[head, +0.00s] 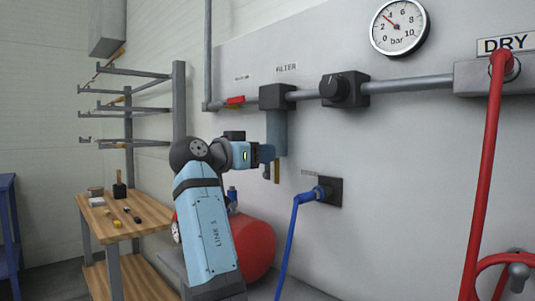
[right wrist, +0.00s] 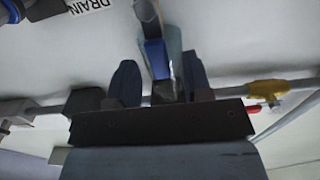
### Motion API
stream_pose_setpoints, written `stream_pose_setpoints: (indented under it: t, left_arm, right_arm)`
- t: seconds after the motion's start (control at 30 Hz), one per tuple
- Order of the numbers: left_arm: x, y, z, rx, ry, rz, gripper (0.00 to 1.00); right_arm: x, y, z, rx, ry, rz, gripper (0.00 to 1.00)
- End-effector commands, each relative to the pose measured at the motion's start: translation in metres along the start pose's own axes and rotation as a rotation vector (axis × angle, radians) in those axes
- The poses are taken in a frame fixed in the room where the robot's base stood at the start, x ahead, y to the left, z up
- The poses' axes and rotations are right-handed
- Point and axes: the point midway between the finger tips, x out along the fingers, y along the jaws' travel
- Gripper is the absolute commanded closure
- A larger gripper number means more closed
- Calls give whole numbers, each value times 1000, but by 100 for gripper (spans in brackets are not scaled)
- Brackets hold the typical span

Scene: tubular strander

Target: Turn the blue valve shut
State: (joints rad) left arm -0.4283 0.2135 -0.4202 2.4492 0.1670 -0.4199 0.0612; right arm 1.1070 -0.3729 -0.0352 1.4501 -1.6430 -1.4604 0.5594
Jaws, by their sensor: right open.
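A blue handle (right wrist: 155,56), which looks like the blue valve, shows in the right wrist view between my right gripper's two dark fingers. It lies in front of a translucent bowl, with a gap to each finger. My right gripper (right wrist: 160,80) is open around it; I cannot tell whether any part touches. In the head view my right gripper (head: 267,158) is at the lower end of the filter bowl (head: 277,130). There the gripper covers the blue handle, and only a small brownish tab shows below. My left gripper is not in view.
A grey pipe (head: 410,84) runs along the wall, with a red lever (head: 235,100) left of the filter head (head: 277,97). A blue hose (head: 290,240) hangs from a black wall socket (head: 335,191). A red tank (head: 253,247) stands below; a wooden table (head: 150,224) is at left.

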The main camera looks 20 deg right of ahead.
Motion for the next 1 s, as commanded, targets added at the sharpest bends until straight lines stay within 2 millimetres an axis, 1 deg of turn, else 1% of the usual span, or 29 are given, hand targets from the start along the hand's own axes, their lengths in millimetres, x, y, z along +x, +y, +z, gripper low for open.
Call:
stream_pose_setpoints:
  t: [0.5, 0.53, 0.57, 0.6, 0.67, 0.7, 0.73, 0.9, 1.0]
  left_arm:
    - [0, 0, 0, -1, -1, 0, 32]
    - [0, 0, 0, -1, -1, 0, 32]
    - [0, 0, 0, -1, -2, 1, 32]
    - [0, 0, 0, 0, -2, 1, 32]
    - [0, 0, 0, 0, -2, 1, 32]
    - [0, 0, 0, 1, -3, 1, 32]
    - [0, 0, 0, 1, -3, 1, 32]
    - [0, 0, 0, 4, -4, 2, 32]
    - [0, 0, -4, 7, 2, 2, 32]
  right_arm:
    - [-3, 0, 0, 0, 0, 0, 54]
    - [-3, 0, 0, 0, 0, 0, 59]
    - [-3, 0, 0, 0, 0, 0, 66]
    - [-3, 0, 0, 0, 0, 0, 75]
    - [-3, 0, 0, 0, 0, 0, 89]
    - [-3, 0, 0, 0, 0, 0, 98]
    - [-3, 0, 0, 0, 0, 0, 100]
    - [-3, 0, 0, -2, 0, 0, 100]
    - [-3, -1, -2, -14, 0, 0, 100]
